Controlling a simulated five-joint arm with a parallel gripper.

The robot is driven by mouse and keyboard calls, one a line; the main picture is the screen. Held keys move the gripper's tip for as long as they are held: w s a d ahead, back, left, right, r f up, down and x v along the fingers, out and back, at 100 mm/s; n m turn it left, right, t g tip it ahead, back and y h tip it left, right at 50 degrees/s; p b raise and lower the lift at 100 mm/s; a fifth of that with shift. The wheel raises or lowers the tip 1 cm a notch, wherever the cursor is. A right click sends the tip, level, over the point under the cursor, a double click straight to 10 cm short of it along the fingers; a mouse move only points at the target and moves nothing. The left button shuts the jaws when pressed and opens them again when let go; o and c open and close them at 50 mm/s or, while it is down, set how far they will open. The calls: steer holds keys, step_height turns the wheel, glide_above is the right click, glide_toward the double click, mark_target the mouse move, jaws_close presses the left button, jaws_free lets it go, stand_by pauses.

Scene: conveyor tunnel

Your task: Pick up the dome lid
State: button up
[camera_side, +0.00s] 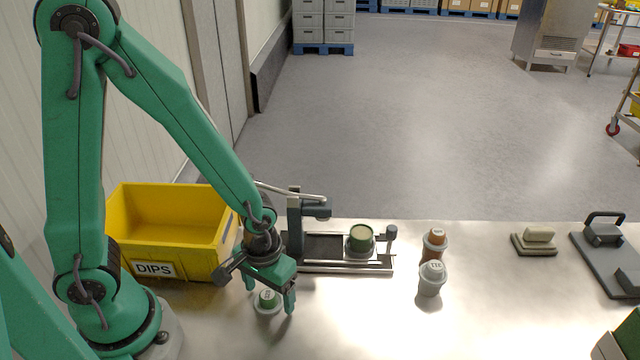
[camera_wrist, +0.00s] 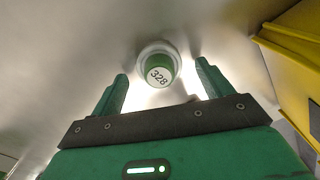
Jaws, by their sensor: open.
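A small round piece with a pale flange, a green body and a white top marked 328 stands on the metal table (camera_side: 350,325). It looks like the dome lid (camera_side: 267,301), though its profile is partly hidden. My gripper (camera_side: 270,294) points down over it with its two green fingers apart and empty. In the wrist view, the lid (camera_wrist: 158,70) shows just beyond the fingertips, between the two fingers of my gripper (camera_wrist: 163,76). I see no contact between fingers and lid.
A yellow bin (camera_side: 190,262) marked DIPS stands left of my gripper. A rail fixture (camera_side: 340,268) holding a green tub (camera_side: 361,237) lies behind it. A brown-topped piece (camera_side: 435,238) and a grey one (camera_side: 432,280) stand to the right. The front table area is clear.

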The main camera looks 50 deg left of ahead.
steer(key=shift+f, duration=0.3)
stand_by(0.4)
steer(key=c, duration=1)
